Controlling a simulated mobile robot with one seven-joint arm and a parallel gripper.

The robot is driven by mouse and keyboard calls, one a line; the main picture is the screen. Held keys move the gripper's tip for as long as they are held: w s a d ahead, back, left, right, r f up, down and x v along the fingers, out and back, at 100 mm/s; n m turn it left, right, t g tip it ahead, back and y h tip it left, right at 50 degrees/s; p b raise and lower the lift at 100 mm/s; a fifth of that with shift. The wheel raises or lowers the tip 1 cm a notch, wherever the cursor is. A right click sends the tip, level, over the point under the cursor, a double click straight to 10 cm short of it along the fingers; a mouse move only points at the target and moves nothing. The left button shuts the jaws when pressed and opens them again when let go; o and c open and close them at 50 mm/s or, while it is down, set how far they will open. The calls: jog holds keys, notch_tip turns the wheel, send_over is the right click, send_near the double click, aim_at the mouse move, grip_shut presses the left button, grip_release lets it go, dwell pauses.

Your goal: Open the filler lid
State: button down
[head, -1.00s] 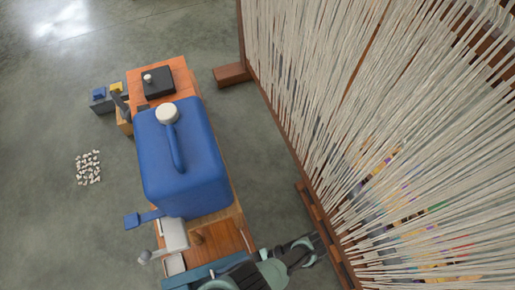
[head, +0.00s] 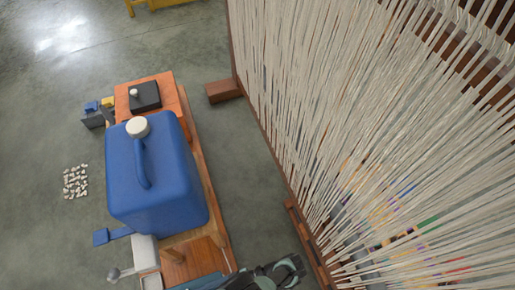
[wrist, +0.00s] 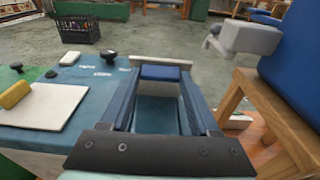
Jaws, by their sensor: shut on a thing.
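My gripper (wrist: 160,76) shows in the wrist view, with its two long dark blue fingers reaching forward from a dark crossbar. They are shut on a small blue block (wrist: 160,73) between their tips. A pale frame or edge lies just beyond the block, and a pale teal surface shows below it. I cannot tell for sure whether the block is part of the filler lid. In the head view a big blue canister (head: 155,180) stands upright on a wooden stand, with its round white cap (head: 137,127) in place. My arm is at the bottom edge there; the fingertips are not clear.
A loom with pale hanging threads (head: 340,110) fills the right side. A black box with a white knob (head: 146,97) sits on an orange box. A teal worktop (wrist: 90,80) with black knobs lies left in the wrist view. White pieces (head: 76,181) lie on open floor.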

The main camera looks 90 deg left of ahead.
jog(key=shift+s+d+f, duration=0.1)
jog(key=shift+s+f, duration=0.05)
jog(key=shift+s, duration=0.05)
dwell(0.3)
jog(key=shift+c, duration=0.6)
grip_release()
jog(key=shift+w, duration=0.1)
jog(key=shift+r, duration=0.2)
jog(key=shift+r+p, duration=0.55)
jog(key=shift+p, duration=0.15)
notch_tip(320, 180, up, 9)
jog(key=p, duration=0.8)
jog(key=shift+f+p, duration=0.2)
jog(key=shift+p, duration=0.1)
